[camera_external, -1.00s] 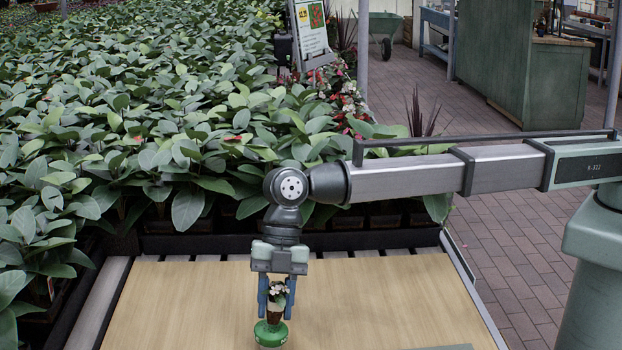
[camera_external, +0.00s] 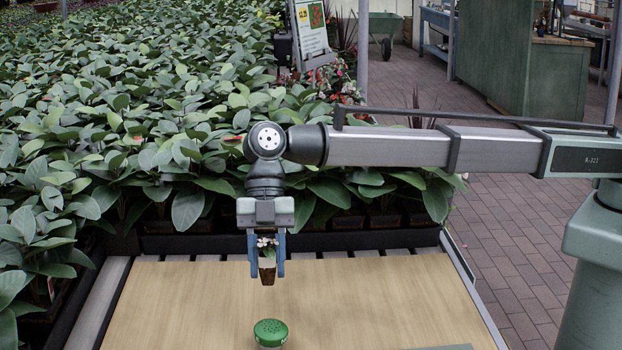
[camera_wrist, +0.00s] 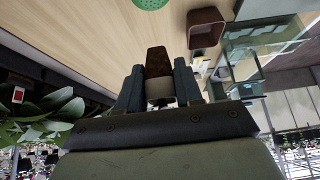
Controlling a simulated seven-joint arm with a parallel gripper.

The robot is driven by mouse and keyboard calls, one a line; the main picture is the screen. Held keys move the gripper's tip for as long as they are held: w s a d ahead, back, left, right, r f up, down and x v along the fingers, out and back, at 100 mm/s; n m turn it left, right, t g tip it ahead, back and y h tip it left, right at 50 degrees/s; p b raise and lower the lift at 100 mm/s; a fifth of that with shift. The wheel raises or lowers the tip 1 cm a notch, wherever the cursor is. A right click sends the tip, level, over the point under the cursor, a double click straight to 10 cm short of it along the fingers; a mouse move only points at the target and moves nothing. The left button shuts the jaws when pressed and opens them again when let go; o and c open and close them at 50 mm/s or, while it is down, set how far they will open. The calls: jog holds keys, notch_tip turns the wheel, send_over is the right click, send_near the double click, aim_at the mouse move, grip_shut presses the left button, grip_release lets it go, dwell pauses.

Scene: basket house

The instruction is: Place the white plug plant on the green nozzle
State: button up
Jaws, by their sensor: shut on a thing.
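The white plug plant (camera_external: 267,271) has small white-pink flowers, green leaves and a brown tapered plug. My gripper (camera_external: 267,265) is shut on it, with one blue finger on each side, and holds it upright above the board. The plug's brown end (camera_wrist: 158,60) shows between the fingers in the wrist view. The green nozzle (camera_external: 270,332) is a round, perforated head standing on the board, apart from the plant and below it in the external view. Part of the nozzle (camera_wrist: 152,4) shows at the wrist view's top edge.
The wooden board (camera_external: 180,300) is mostly clear around the nozzle. A brown open container (camera_wrist: 206,30) shows in the wrist view. Dense leafy plants (camera_external: 120,150) stand behind and left of the board. A grey-green flat edge (camera_external: 445,347) shows at the bottom right.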

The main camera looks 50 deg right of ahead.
jog(key=shift+f, duration=4.4)
jog(key=shift+f, duration=0.1)
jog(key=o, duration=1.1)
jog(key=v, duration=1.2)
